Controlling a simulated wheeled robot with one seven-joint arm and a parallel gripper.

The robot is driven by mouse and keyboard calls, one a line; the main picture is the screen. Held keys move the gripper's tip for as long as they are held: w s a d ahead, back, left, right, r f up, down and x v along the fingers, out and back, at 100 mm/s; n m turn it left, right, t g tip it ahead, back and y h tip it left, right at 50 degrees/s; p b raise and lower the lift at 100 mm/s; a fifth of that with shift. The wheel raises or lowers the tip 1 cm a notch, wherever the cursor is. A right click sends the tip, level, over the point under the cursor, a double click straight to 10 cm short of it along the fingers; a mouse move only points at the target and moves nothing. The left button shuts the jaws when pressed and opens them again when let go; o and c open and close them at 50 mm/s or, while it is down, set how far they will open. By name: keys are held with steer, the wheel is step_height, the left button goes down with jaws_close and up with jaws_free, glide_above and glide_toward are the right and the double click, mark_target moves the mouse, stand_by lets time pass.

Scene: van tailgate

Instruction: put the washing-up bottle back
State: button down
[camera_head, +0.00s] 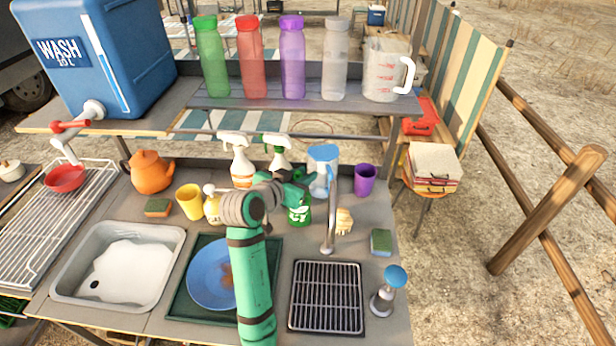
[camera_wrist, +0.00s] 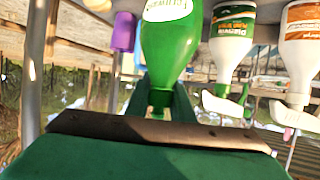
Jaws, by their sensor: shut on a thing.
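I cannot tell whether the bottle's base touches the counter.
Two spray bottles, one orange-labelled (camera_head: 242,165) and one green-topped (camera_head: 278,156), stand close behind. A tap (camera_head: 330,222), purple cup (camera_head: 365,180) and glove (camera_head: 343,221) are to the right. A yellow cup (camera_head: 190,201) is left, and a shelf (camera_head: 300,103) of bottles is above.

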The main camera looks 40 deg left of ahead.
steer(key=shift+d+f, duration=0.15)
steer(key=shift+f, duration=0.35)
steer(key=c, duration=1.5)
jaws_free()
steer(key=shift+c, duration=0.2)
steer(key=v, duration=1.2)
